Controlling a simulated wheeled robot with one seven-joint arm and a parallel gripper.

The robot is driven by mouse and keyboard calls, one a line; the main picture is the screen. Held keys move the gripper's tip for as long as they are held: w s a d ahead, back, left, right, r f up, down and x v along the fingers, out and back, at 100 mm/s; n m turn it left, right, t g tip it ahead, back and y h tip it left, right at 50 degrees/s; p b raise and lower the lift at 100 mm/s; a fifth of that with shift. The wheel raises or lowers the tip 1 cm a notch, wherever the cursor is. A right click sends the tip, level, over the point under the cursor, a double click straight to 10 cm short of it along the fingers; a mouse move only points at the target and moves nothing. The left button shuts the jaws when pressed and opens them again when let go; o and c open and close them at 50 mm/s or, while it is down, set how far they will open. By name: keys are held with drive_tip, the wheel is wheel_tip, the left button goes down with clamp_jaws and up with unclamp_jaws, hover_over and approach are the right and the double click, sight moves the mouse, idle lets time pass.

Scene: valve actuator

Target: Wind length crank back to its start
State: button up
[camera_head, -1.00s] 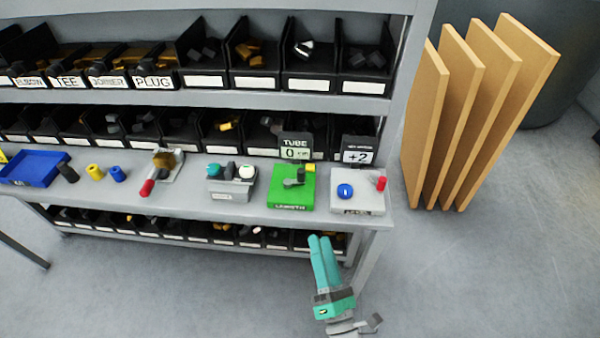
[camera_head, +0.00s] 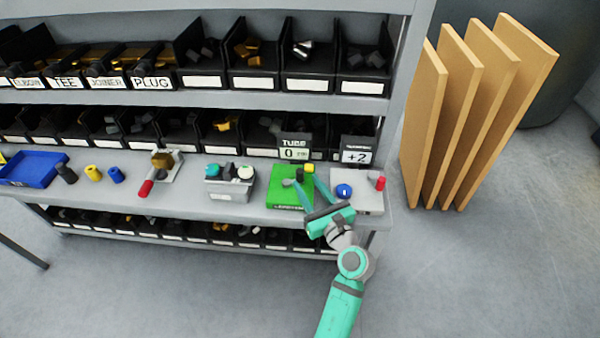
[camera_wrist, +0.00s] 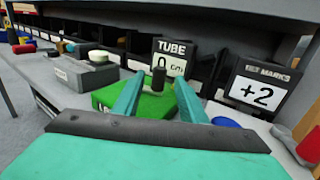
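The length crank is on a green box (camera_head: 283,200) labelled LENGTH on the bench; the box also shows in the wrist view (camera_wrist: 105,97). My gripper (camera_head: 306,182) is open over the box. In the wrist view my gripper (camera_wrist: 158,82) has its two fingers on either side of the knob, with no clear contact. The fingers hide part of the crank.
Right of the green box is a pale box (camera_head: 370,203) with a blue knob (camera_head: 344,190) and red piece (camera_head: 380,183). Its display (camera_head: 356,156) reads +2. Left is a grey box with buttons (camera_head: 229,188). Shelf bins rise behind; boards (camera_head: 470,110) stand right.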

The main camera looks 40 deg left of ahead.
sight(302, 175)
drive_tip(key=x, duration=0.6)
clamp_jaws()
